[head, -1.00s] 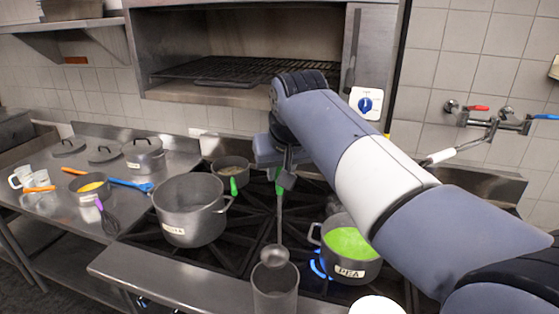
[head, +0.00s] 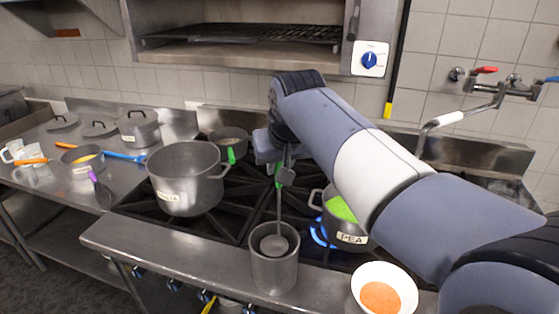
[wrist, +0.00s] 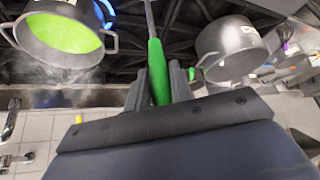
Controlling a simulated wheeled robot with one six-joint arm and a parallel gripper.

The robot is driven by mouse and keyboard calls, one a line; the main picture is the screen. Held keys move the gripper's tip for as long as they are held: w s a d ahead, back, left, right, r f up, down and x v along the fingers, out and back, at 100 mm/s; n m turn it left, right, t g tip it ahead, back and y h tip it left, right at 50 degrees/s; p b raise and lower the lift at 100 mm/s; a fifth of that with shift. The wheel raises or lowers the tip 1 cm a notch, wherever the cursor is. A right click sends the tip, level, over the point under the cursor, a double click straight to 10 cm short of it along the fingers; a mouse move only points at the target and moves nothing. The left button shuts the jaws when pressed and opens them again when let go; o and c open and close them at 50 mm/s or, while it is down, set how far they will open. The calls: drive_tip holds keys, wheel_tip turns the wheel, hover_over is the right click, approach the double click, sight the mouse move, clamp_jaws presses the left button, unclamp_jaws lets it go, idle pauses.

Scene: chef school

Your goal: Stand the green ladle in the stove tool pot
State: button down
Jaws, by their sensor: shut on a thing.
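The green ladle has a green handle (head: 278,172) and a grey metal bowl (head: 274,245) hanging at the bottom of a long shaft. My gripper (head: 283,178) is shut on the handle, which also shows between the fingers in the wrist view (wrist: 158,72). The stove tool pot (head: 274,272) is a plain grey metal cylinder at the stove's front edge. The ladle hangs near upright, and its bowl shows within the outline of the pot's mouth. I cannot tell how deep the bowl is. The tool pot is not clear in the wrist view.
A steaming PEA pot (head: 347,228) stands over a blue flame right of the tool pot. A large grey pot (head: 186,182) is at left. A white bowl of orange food (head: 384,290) is at front right. A small pot (head: 229,142) stands behind.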

sight(279, 194)
drive_tip(key=shift+f+b, duration=2.55)
drive_tip(key=shift+f, duration=1.3)
drive_tip(key=c, duration=1.2)
unclamp_jaws()
drive_tip(key=shift+o, duration=0.2)
drive_tip(key=v, duration=1)
drive_tip(key=shift+s+r, duration=0.25)
drive_tip(key=shift+r, duration=0.1)
drive_tip(key=shift+f, duration=0.1)
